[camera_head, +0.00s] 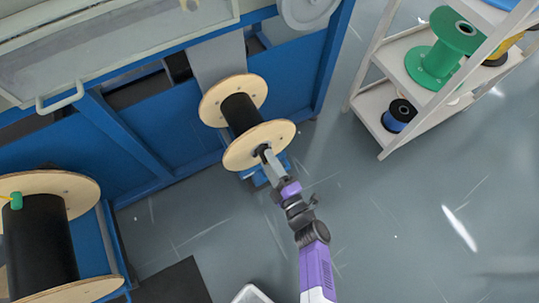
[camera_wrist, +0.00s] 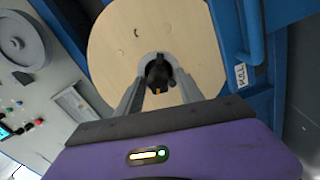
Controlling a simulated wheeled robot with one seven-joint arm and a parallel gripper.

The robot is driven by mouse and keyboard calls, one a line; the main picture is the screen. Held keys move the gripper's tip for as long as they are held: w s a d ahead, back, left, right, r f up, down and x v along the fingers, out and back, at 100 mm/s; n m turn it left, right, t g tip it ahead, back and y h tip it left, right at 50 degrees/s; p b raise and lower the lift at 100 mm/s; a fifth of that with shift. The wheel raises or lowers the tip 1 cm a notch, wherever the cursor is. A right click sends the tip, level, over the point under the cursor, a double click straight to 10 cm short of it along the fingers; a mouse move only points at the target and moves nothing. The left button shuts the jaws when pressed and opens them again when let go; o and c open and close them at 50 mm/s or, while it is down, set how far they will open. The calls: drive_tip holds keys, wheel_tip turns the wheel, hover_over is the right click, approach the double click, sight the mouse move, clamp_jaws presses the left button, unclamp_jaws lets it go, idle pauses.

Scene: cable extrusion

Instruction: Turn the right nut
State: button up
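A spool with a black core (camera_head: 240,113) and two pale wooden flanges hangs at the blue machine frame. In the wrist view its near flange (camera_wrist: 115,42) faces me, with a dark nut (camera_wrist: 158,72) at its centre inside a light grey ring. A small orange mark shows below the nut. My gripper (camera_head: 265,154) is at the hub of this flange. In the wrist view its two grey fingers (camera_wrist: 160,80) stand apart, one on each side of the nut. Whether the fingertips touch the nut cannot be made out. The fingers hide part of the hub in the head view.
Another large black-cored spool (camera_head: 40,245) stands at the lower left. A shelf (camera_head: 392,68) at the right holds a green spool (camera_head: 440,55) and a blue one (camera_head: 398,117). A control panel (camera_wrist: 40,115) is at the left in the wrist view. Grey floor right of my arm is clear.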

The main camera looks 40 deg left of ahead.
drive_tip(key=shift+r, duration=0.1)
drive_tip(key=p+v, duration=0.2)
drive_tip(key=v, duration=0.5)
drive_tip(key=shift+s+d+p, duration=0.15)
drive_tip(key=shift+d+p, duration=0.15)
drive_tip(key=shift+d, duration=0.05)
idle(0.5)
